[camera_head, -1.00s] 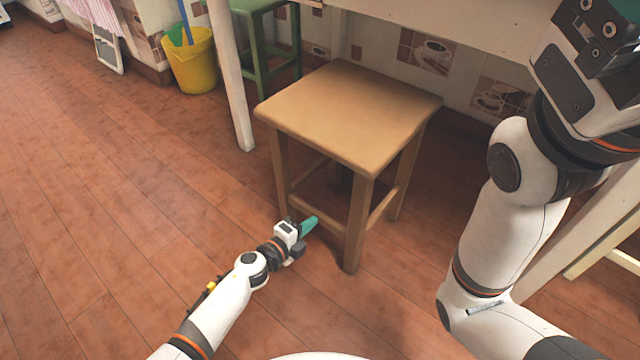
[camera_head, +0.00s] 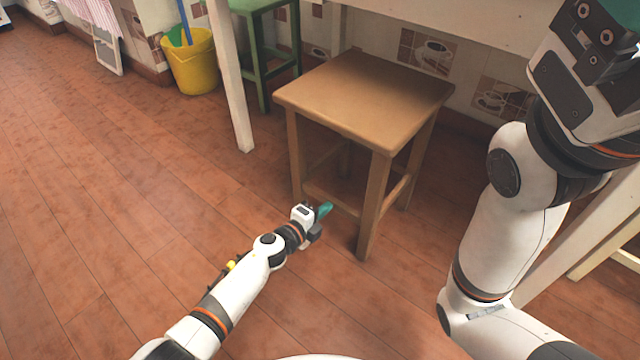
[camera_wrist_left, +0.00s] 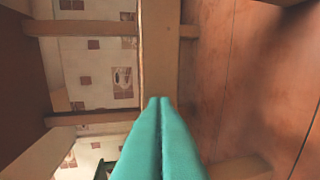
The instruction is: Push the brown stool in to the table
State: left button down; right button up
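The brown stool (camera_head: 365,95) stands upright on the tiled floor in the middle of the head view, its far part under the edge of the white table (camera_head: 470,18). My left gripper (camera_head: 325,209) is low at the stool's near side, by its lower rail between the two front legs. In the left wrist view its teal fingers (camera_wrist_left: 160,140) are closed together with nothing between them, pointing at a wooden part of the stool (camera_wrist_left: 159,60). I cannot tell whether they touch it. My right gripper (camera_head: 605,40) is raised at the upper right, its fingers mostly cut off.
A green stool (camera_head: 262,50) stands under the table behind the white table leg (camera_head: 230,80). A yellow bucket (camera_head: 190,65) stands at the upper left. A pale wooden frame (camera_head: 590,235) is at the right. The floor at left is clear.

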pick_arm(q)
jog(key=shift+r+b+x, duration=0.2)
jog(key=shift+b+x, duration=0.3)
jog(key=shift+x, duration=0.45)
jog(key=shift+r+b+x, duration=0.2)
jog(key=shift+b+x, duration=0.25)
jog(key=shift+x, duration=0.5)
jog(key=shift+r+b+x, duration=0.2)
jog(key=shift+b+x, duration=0.3)
jog(key=shift+x, duration=0.5)
jog(key=p, duration=0.6)
send_near(331, 201)
notch_tip(331, 201, down, 3)
jog(key=shift+w, duration=0.15)
